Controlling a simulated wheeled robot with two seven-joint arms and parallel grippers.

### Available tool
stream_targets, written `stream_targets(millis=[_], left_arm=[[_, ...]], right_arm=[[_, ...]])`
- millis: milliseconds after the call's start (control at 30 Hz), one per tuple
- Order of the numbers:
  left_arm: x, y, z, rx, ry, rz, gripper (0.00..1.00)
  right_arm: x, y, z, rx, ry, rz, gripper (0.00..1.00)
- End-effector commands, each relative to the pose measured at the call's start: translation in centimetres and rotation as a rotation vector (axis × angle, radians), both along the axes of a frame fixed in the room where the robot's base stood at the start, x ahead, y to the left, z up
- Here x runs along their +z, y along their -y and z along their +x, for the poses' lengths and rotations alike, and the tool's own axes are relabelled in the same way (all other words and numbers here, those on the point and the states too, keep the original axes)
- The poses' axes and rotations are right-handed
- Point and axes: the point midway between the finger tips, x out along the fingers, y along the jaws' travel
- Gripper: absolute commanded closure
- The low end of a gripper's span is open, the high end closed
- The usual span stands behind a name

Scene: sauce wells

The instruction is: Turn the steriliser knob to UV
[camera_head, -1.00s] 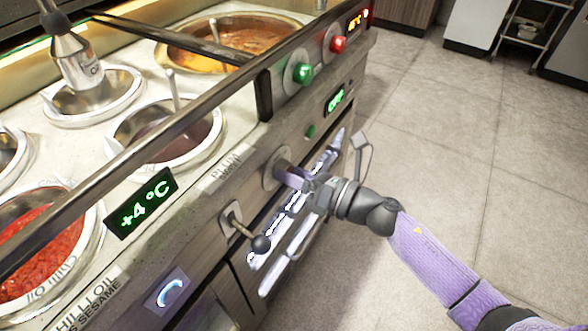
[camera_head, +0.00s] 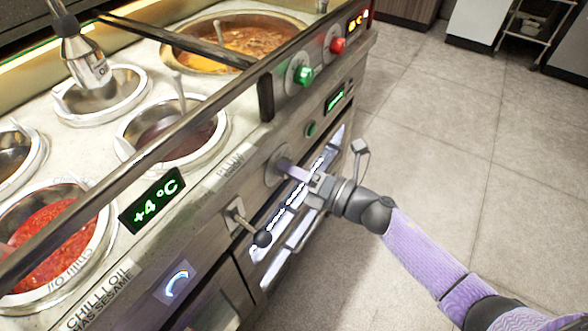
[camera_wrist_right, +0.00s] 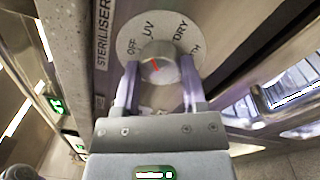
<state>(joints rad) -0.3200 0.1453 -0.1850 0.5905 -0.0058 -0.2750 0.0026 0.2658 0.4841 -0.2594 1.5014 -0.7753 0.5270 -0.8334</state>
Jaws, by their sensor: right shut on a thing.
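The steriliser knob (camera_wrist_right: 158,72) is a silver cylinder with a red mark, on a round grey dial plate (camera_wrist_right: 130,40) lettered OFF, UV, DRY and a partly hidden last word. The red mark slants up and left, towards the UV and OFF side; I cannot tell exactly which position it meets. My right gripper (camera_wrist_right: 160,85) is shut on the knob, one purple finger on each side. In the head view the right gripper (camera_head: 293,172) reaches the dial plate (camera_head: 272,168) on the counter front and hides most of the knob. My left gripper is not in view.
A lever with a black ball (camera_head: 262,239) sticks out left of the knob. A small green display (camera_head: 335,98), unreadable now, and green (camera_head: 304,76) and red (camera_head: 338,45) knobs lie farther along the front. A long rail (camera_head: 150,150) runs above the sauce wells. The floor at right is clear.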

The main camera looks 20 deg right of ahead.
Motion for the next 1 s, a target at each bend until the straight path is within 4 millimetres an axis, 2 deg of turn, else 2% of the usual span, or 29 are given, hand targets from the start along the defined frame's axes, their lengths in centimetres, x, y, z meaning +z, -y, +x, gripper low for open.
stream_targets(millis=[267, 300, 433, 467, 767, 867, 1000], left_arm=[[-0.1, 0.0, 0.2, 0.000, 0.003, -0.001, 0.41], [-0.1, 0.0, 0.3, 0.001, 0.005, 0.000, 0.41], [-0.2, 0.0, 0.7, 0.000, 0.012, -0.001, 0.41], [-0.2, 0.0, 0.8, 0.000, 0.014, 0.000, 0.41], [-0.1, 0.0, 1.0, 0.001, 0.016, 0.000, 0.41], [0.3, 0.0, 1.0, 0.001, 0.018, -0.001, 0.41], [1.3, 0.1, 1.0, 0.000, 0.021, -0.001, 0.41]], right_arm=[[0.0, 0.0, 0.0, 0.000, -0.001, -0.001, 1.00], [0.0, 0.0, 0.0, 0.000, -0.001, -0.001, 0.42], [0.0, 0.0, 0.0, 0.000, -0.001, -0.001, 0.15], [0.0, 0.0, 0.0, 0.000, -0.001, -0.001, 0.11], [0.0, 0.2, -0.2, 0.000, -0.001, -0.001, 0.11], [0.0, 1.1, -1.3, -0.001, -0.002, -0.002, 0.11], [0.0, 3.2, -4.0, -0.001, -0.003, -0.001, 0.11]])
